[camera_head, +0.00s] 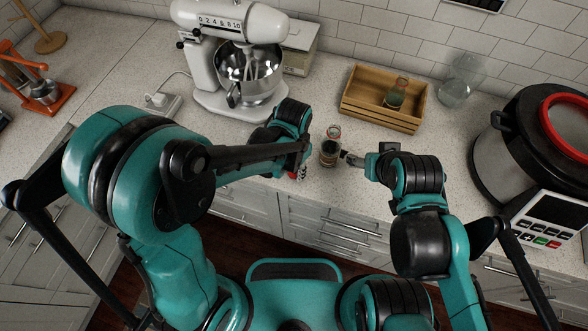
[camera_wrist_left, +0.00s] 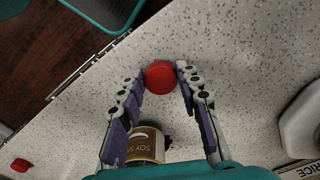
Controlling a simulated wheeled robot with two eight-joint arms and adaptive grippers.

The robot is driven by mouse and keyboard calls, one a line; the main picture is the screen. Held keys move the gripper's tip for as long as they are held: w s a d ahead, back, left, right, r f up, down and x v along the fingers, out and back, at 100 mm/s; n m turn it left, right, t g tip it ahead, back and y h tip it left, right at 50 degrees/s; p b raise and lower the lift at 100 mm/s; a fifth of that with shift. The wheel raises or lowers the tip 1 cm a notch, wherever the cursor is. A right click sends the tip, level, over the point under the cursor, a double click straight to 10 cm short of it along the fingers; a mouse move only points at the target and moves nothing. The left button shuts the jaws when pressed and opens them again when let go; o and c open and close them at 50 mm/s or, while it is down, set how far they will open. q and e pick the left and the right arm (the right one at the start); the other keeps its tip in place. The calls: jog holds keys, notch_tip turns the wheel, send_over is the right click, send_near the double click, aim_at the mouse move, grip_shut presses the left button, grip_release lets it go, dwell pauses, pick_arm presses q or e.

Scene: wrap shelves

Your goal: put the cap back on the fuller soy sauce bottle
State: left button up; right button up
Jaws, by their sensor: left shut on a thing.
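A soy sauce bottle (camera_head: 329,155) with a brown and cream label stands upright on the counter, its top uncapped; it also shows in the left wrist view (camera_wrist_left: 147,143), partly hidden by my left fingers. My left gripper (camera_wrist_left: 162,80) is shut on a red cap (camera_wrist_left: 160,77), held at its fingertips apart from the bottle. Another red cap (camera_wrist_left: 20,165) lies on the counter. A second bottle (camera_head: 396,94) stands in the wooden crate. My right gripper (camera_head: 351,158) is at the right side of the standing bottle; whether its fingers grip it cannot be seen.
The wooden crate (camera_head: 355,113) sits behind the bottle. A stand mixer (camera_head: 235,50) stands back left, a glass jar (camera_head: 460,80) back right, and a large rice cooker (camera_head: 515,130) at right. The counter edge runs close in front of the bottle.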

aim_at(293, 172)
pick_arm(q)
notch_tip(293, 172, up, 10)
jog(key=p, duration=0.2)
jog(key=shift+f+p, duration=0.2)
jog(key=shift+p, duration=0.15)
pick_arm(e)
notch_tip(293, 172, up, 3)
jog(key=shift+f, duration=0.1)
pick_arm(q)
jog(key=shift+f, duration=0.1)
pick_arm(e)
jog(key=shift+o, duration=0.6)
